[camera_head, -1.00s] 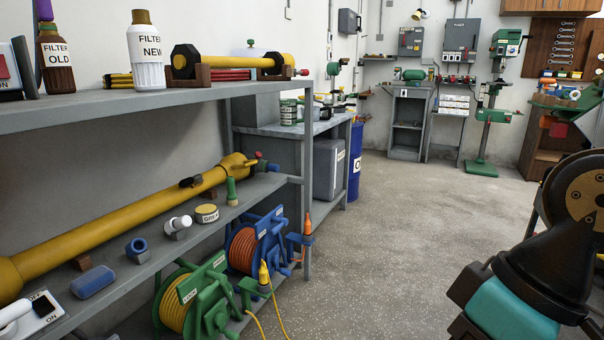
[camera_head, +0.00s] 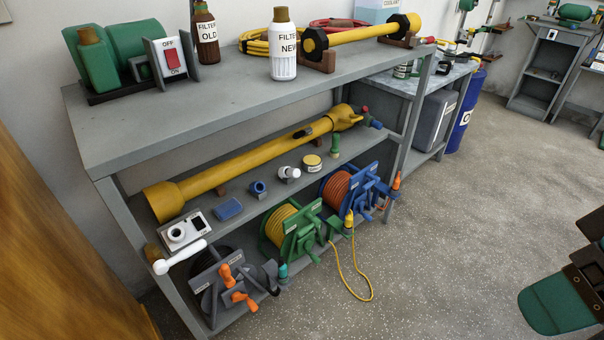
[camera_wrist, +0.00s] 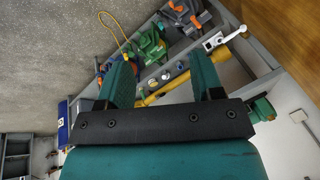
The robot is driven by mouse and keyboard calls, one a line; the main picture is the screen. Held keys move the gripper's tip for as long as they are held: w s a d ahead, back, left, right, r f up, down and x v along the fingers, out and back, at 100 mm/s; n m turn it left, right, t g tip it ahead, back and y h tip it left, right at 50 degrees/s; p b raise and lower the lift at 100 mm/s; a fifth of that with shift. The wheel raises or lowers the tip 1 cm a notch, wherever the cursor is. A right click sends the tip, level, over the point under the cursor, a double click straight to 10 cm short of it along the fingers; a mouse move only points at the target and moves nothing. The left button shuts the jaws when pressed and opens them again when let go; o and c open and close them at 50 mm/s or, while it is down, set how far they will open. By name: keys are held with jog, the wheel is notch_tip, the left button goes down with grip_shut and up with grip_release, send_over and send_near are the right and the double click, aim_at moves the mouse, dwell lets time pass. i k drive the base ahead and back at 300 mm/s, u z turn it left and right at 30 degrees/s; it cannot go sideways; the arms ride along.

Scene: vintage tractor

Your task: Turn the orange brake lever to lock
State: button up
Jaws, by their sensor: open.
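A grey reel (camera_head: 215,290) stands at the near left end of the low shelf. Two orange parts are on it: an upper one (camera_head: 226,275) and a lower lever-like one (camera_head: 241,298). I cannot tell for sure which is the brake lever, or its lock marking. The reel also shows at the top of the wrist view (camera_wrist: 192,14), with small orange spots. My gripper (camera_wrist: 160,66) is open and empty, its two teal fingers apart. In the head view part of it shows at the far right edge, well away from the reel across the floor.
A green reel (camera_head: 292,232) and a blue reel (camera_head: 352,188) stand beside it, with a yellow cable (camera_head: 352,280) looping onto the floor. A white-handled lever (camera_head: 180,257) juts out above the grey reel. A wooden panel (camera_head: 60,240) is at left. The floor (camera_head: 430,240) is open.

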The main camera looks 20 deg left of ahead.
aim_at(224, 271)
jog(key=u, duration=1.5)
jog(key=k, duration=0.4)
jog(key=z, duration=0.5)
